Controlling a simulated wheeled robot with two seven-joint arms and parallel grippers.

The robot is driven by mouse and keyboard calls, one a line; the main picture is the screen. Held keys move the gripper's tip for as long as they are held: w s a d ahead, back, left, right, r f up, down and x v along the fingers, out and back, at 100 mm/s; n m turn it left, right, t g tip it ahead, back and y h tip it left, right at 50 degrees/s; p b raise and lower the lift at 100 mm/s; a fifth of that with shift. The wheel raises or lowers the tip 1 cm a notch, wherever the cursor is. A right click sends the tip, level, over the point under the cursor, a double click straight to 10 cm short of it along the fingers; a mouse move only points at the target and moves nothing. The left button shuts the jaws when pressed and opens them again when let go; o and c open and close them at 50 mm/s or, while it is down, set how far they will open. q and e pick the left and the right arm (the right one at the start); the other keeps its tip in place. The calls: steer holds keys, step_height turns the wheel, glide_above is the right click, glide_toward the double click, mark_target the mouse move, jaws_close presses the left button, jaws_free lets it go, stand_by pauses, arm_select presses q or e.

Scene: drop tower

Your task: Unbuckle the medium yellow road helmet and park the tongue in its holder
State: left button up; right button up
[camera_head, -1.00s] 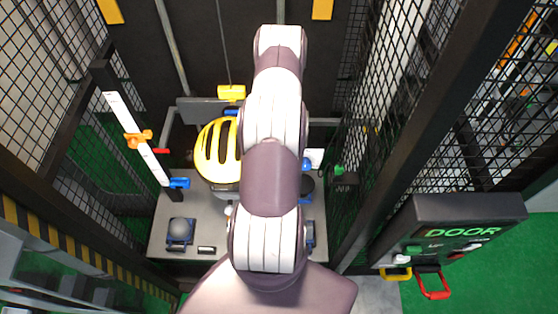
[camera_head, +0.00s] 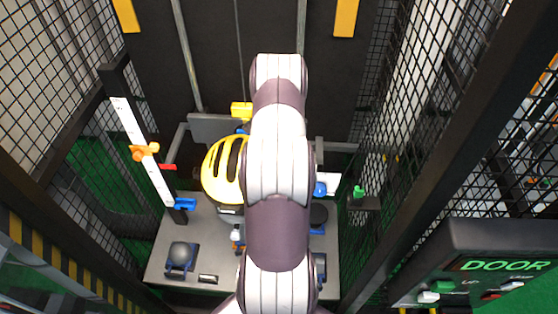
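The yellow road helmet (camera_head: 217,172) with dark vent slots sits at the middle of the grey bench, on a grey form whose lower part shows below it. Its right side is hidden behind my arm. A small white and blue part with a touch of orange (camera_head: 238,238) stands just below the helmet; I cannot tell whether it is the buckle or the holder. The strap and tongue cannot be made out. One of my arms rises through the middle of the view and covers the right of the helmet. Neither gripper shows.
The grey bench (camera_head: 215,265) carries a grey ball in a blue holder (camera_head: 180,257) at front left. A white scale post with an orange slider (camera_head: 145,152) stands left. Mesh walls close both sides. A DOOR control panel (camera_head: 500,265) stands at the right.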

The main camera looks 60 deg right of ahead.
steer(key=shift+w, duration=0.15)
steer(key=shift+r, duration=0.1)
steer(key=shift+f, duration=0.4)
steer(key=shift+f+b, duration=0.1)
steer(key=shift+b, duration=0.25)
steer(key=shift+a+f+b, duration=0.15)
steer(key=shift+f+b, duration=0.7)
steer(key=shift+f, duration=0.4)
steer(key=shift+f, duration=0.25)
